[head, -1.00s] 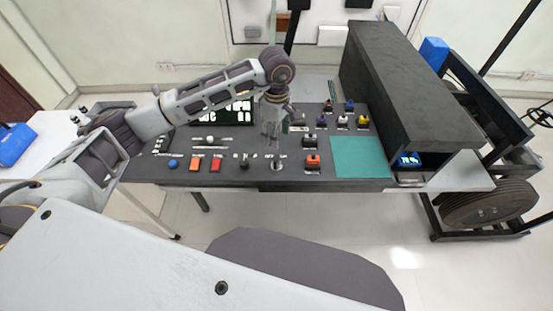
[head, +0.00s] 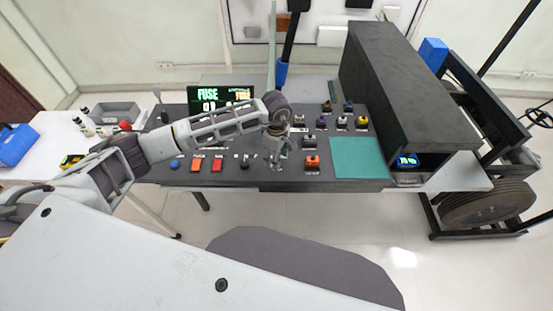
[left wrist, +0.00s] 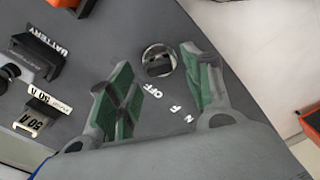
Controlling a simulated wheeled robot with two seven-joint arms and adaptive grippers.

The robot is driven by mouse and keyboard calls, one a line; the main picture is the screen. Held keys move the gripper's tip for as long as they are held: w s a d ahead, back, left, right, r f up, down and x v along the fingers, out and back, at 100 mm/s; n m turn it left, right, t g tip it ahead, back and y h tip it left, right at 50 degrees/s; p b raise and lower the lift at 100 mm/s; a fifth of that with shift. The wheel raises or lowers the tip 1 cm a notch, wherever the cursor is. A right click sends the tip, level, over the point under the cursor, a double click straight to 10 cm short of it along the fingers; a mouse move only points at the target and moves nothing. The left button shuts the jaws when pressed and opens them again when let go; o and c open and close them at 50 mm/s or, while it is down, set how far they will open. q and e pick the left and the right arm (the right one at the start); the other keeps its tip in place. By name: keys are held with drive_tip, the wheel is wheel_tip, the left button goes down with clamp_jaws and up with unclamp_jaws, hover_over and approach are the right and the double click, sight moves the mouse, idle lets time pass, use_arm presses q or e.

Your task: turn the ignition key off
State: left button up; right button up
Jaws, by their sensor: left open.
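The ignition key (left wrist: 159,68) is a small dark bar in a round silver switch on the dark panel, seen in the left wrist view. White lettering reading OFF (left wrist: 152,91) lies close by; I cannot tell which position the key points to. My left gripper (left wrist: 157,58) is open, its two green-padded fingers on either side of the switch, with no clear contact. In the head view my left gripper (head: 275,162) points down over the panel's front edge and hides most of the switch. My right gripper is not in view.
The panel (head: 235,177) has red buttons (head: 217,165), a blue knob (head: 175,164), an orange-topped switch (head: 312,161) and a teal mat (head: 358,157). A black block labelled BATTERY (left wrist: 38,60) sits left of the gripper.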

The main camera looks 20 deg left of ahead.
use_arm(q)
drive_tip(key=shift+f, duration=1.15)
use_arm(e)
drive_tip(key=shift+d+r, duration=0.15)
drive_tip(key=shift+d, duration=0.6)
